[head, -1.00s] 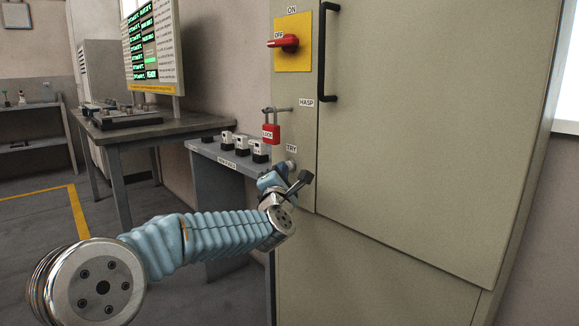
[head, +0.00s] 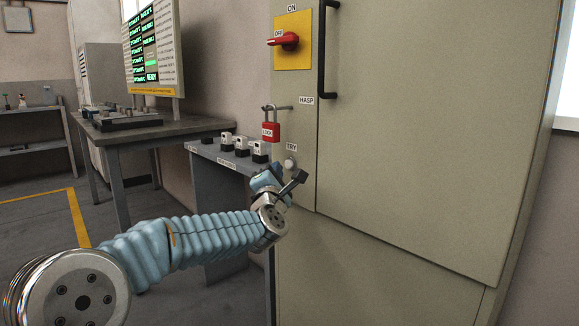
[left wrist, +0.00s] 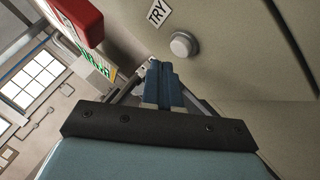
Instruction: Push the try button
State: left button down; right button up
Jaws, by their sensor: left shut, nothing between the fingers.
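The try button (head: 290,164) is a round pale knob on the beige cabinet, just below the TRY label (head: 291,147). In the left wrist view the button (left wrist: 183,44) shows whole, with the TRY label (left wrist: 158,13) beside it. My left gripper (head: 296,180) is shut and empty, just below the button in the head view. In the left wrist view its blue fingertips (left wrist: 161,68) are together and appear apart from the button. My right gripper is in neither view.
A red padlock (head: 270,130) hangs at the hasp above the button. A red switch handle (head: 285,39) on a yellow plate is higher up. A black door handle (head: 325,50) is to its right. A grey bench (head: 205,152) with several small units stands left of the cabinet.

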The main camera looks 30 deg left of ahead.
pick_arm(q)
jog(key=s+b, duration=0.1)
jog(key=s+a+b, duration=0.1)
jog(key=s+b, duration=0.1)
jog(key=s+a+b, duration=0.1)
jog(key=s, duration=0.1)
jog(key=shift+s+a, duration=0.15)
jog(key=shift+s, duration=0.1)
dwell(0.8)
